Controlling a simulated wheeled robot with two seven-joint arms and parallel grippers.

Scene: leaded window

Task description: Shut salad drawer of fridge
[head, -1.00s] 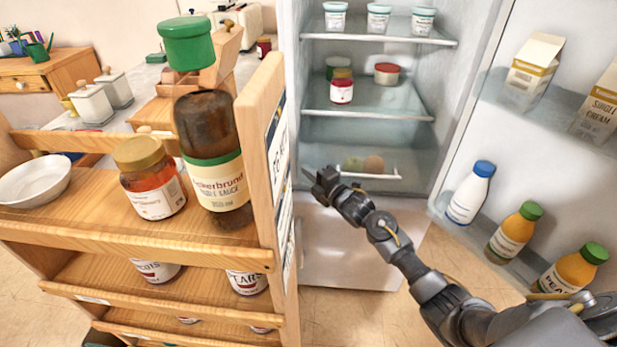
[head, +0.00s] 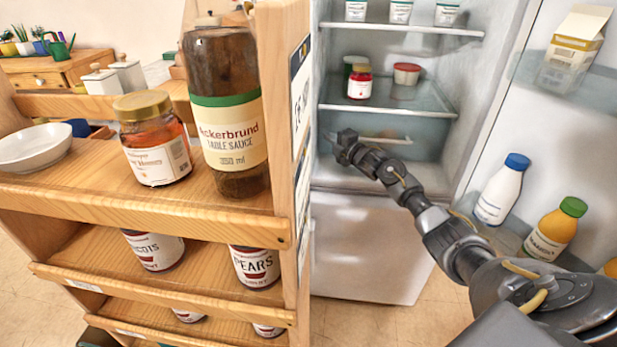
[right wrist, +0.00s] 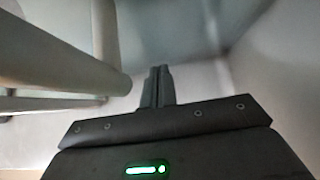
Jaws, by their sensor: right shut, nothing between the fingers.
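The salad drawer (head: 425,147) is the translucent compartment low in the fridge (head: 370,245), under the lowest glass shelf. Its pale handle bar (head: 392,141) runs across the front, partly hidden by my right arm. My right gripper (head: 340,137) is at the left end of the drawer front, shut and empty. Whether it touches the front is unclear. In the right wrist view the shut fingers (right wrist: 157,86) point toward a pale, blurred surface, with a thick pale bar at left. Whether the drawer is fully in cannot be told. My left gripper is out of view.
The open fridge door at right holds a white bottle (head: 502,190), a juice bottle (head: 553,230) and a carton (head: 573,50). A wooden rack (head: 130,205) with jars and a sauce bottle (head: 228,120) stands close at left. A red-lidded jar (head: 360,83) sits on the shelf above.

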